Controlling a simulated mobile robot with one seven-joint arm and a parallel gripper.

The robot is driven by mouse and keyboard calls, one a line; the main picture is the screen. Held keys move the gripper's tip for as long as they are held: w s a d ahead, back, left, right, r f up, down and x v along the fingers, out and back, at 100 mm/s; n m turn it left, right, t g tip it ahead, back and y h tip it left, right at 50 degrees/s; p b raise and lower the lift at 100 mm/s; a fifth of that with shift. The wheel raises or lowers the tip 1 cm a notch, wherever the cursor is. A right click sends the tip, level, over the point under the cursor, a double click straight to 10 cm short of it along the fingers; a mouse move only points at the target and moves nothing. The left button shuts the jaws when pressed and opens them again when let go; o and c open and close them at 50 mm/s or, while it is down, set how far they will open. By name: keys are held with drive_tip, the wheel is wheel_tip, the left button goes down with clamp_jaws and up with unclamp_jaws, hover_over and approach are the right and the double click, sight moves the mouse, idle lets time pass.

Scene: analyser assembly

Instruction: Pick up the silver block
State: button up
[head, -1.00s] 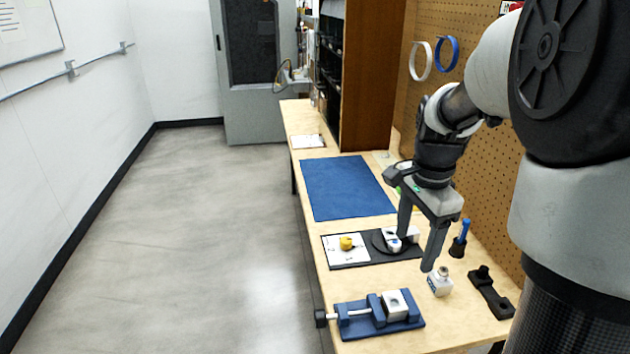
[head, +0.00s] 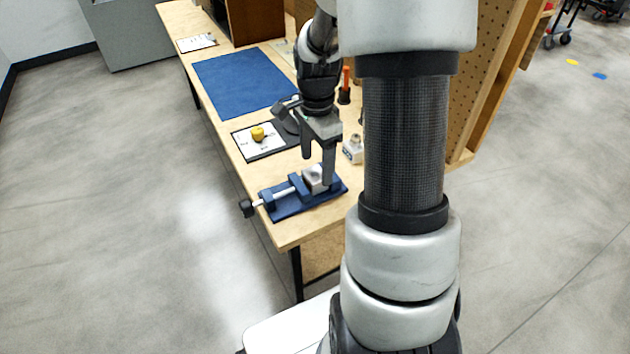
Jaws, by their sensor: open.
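The silver block (head: 314,179) sits in the blue vise (head: 296,205) near the table's front end in the head view. My gripper (head: 317,168) points down over the vise, with its fingers apart. One finger comes down in front of or beside the block's right side and hides part of it. The other finger is farther left and higher in the picture. I cannot tell whether either finger touches the block.
A white bottle (head: 353,148) stands just behind and right of my gripper. A blue mat (head: 243,82) lies farther back. My arm hides the table's right side.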

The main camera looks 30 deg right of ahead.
sight(315, 174)
drive_tip(key=f, duration=0.1)
drive_tip(key=f+b, duration=0.1)
drive_tip(key=f, duration=0.3)
drive_tip(key=shift+w+f, duration=0.1)
drive_tip(key=shift+w, duration=0.2)
drive_tip(key=shift+c, duration=0.4)
drive_tip(key=c, duration=1.3)
